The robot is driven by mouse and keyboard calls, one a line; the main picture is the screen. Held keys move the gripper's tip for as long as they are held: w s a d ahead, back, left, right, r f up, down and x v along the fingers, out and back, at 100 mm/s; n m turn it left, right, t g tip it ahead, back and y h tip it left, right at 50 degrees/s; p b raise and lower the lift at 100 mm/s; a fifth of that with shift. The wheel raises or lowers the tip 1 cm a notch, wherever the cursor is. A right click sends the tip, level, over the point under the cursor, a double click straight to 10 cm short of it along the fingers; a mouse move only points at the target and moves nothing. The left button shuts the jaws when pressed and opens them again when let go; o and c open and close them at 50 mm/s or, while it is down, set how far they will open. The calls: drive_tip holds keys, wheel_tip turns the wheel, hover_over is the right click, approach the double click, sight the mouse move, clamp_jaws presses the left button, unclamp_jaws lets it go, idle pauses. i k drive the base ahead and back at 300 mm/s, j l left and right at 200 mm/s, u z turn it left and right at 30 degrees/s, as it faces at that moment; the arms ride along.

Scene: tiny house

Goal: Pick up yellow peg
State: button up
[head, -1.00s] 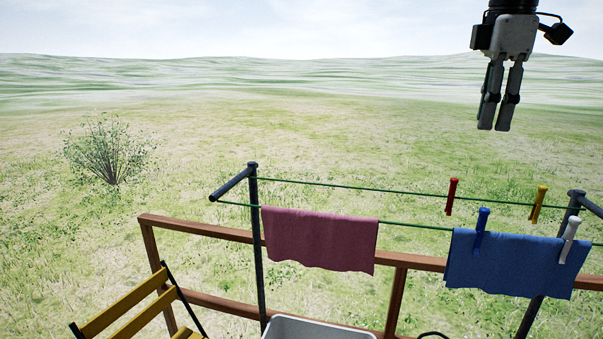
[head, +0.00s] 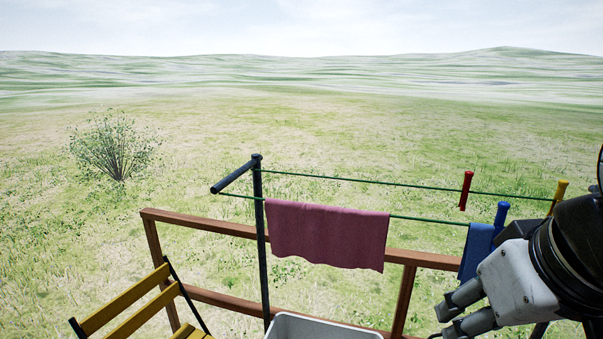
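The yellow peg (head: 560,189) stands upright on the back green line at the right. Its top shows; its lower part is hidden behind my arm. My gripper (head: 448,320) is at the lower right, below and left of the peg, much nearer the camera. Its fingers point left and down, away from the peg. They lie close together with nothing visible between them, and the angle does not show whether they are open or shut.
A red peg (head: 465,190) is on the back line; a blue peg (head: 501,215) is at the blue cloth (head: 476,250), largely covered by my arm. A pink cloth (head: 328,235) hangs left. A wooden railing (head: 200,224), dark post (head: 260,240), grey tub (head: 320,328) and yellow bench (head: 125,305) are nearby.

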sight(557, 202)
drive_tip(key=z, duration=0.95)
